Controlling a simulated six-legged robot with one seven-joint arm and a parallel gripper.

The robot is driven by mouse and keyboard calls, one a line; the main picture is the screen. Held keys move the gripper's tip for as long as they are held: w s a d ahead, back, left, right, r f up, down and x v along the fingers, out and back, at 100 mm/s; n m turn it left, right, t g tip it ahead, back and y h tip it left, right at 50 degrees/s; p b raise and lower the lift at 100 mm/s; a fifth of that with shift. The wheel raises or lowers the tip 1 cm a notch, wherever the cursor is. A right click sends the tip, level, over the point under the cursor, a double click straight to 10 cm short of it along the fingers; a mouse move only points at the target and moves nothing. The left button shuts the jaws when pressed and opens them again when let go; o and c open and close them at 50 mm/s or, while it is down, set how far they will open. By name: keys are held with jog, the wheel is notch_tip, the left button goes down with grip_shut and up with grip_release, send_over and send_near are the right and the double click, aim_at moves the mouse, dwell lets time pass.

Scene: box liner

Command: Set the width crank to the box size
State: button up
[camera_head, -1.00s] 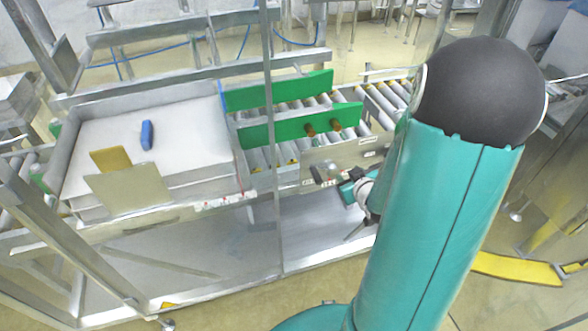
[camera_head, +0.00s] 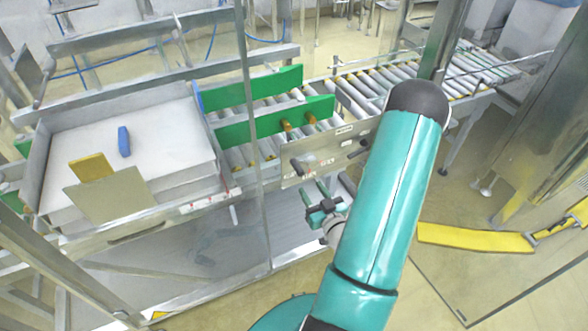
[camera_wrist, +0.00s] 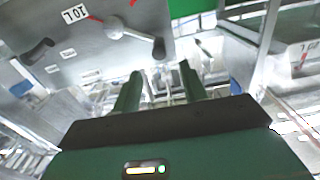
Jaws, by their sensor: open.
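A grey crank panel (camera_head: 322,160) is fixed to the near side of the roller conveyor. In the wrist view the panel (camera_wrist: 85,45) carries a metal crank arm on a round hub (camera_wrist: 113,28), with a dark handle (camera_wrist: 158,48) at its right end. A second dark handle (camera_wrist: 38,51) shows at its left. Which one is the width crank cannot be told. My gripper (camera_head: 314,188) is open and empty, just below and in front of the panel, apart from it. Its two fingers (camera_wrist: 160,84) also show in the wrist view, below the crank handle. The scale markings are too small to read surely.
Green guide rails (camera_head: 275,119) run along the rollers behind the panel. A box-like tray (camera_head: 125,120) at the left holds a blue piece (camera_head: 124,141). A thin metal post (camera_head: 252,130) stands left of my gripper. Yellow floor strip (camera_head: 470,238) lies at right.

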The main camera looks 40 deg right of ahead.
aim_at(302, 174)
jog(key=x, duration=1)
jog(key=shift+w+d, duration=0.15)
jog(key=shift+w, duration=0.05)
grip_shut()
